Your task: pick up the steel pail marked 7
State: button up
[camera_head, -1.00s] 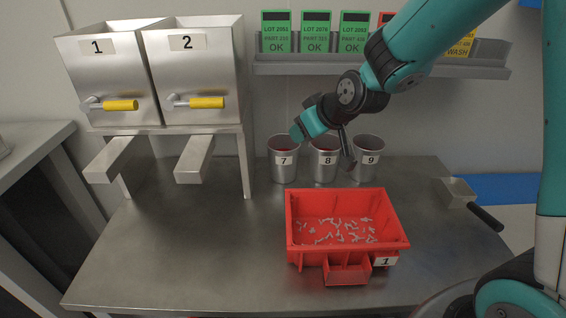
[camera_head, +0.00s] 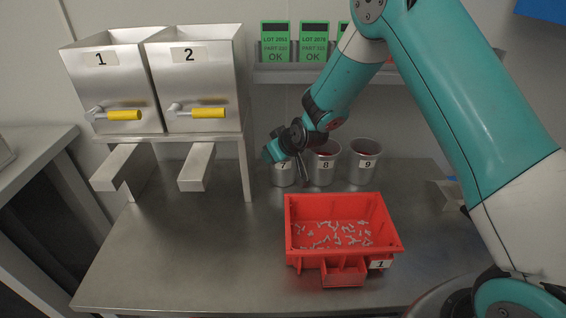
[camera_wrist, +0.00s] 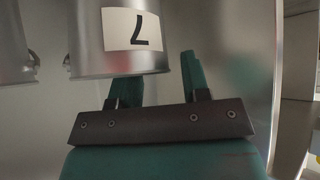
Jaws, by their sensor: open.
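The steel pail marked 7 (camera_head: 284,179) stands on the table at the back, left-most in a row of pails. My gripper (camera_head: 268,154) is in front of its upper part and hides much of its rim and label. In the wrist view the pail (camera_wrist: 90,62) is at the top, its 7 label upside down. My gripper (camera_wrist: 160,76) is open there. The right-hand finger shows beside the pail; the left-hand finger is partly hidden by it. I cannot tell whether either finger touches the pail.
Pails 8 (camera_head: 325,177) and 9 (camera_head: 361,174) stand close to the right. A red bin (camera_head: 343,255) with small pieces sits in front. Two steel hoppers (camera_head: 150,85) with chutes are on the left. A shelf (camera_head: 288,75) holds cards behind. The table's left front is clear.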

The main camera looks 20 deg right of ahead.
jog(key=shift+x, duration=0.8)
grip_shut()
jog(key=shift+r, duration=0.1)
